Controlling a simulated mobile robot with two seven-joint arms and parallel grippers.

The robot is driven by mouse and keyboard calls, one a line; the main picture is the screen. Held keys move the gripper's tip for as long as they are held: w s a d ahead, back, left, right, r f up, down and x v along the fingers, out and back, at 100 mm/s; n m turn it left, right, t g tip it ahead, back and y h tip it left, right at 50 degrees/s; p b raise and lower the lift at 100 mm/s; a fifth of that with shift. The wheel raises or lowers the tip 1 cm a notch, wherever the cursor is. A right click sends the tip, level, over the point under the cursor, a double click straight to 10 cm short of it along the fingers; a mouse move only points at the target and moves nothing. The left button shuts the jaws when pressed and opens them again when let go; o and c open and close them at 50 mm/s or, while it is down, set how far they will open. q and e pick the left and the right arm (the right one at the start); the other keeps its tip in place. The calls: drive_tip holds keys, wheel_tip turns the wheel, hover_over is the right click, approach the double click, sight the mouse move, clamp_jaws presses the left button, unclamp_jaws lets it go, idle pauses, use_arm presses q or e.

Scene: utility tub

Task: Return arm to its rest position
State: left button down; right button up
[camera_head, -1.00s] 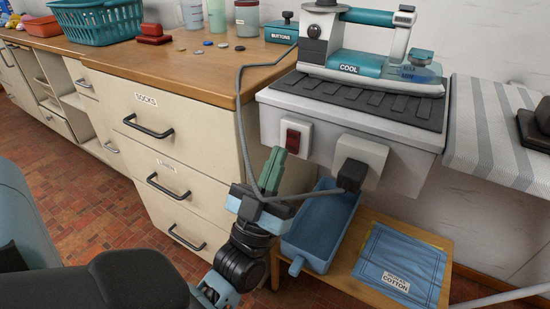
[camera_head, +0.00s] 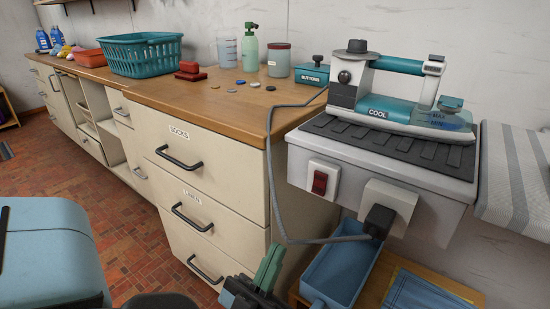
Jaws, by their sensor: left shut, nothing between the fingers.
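My left gripper (camera_head: 268,268) is at the bottom middle of the head view, its green fingers shut and empty. It is low in front of the drawer cabinet (camera_head: 222,216) and left of the blue tub (camera_head: 340,272). It appears apart from both. The rest of that arm is mostly cut off by the lower edge. My right gripper is not in view.
A teal iron (camera_head: 395,112) rests on a ribbed mat on the white box (camera_head: 440,182). A wooden counter (camera_head: 185,92) carries a teal basket (camera_head: 140,55), jars and buttons.

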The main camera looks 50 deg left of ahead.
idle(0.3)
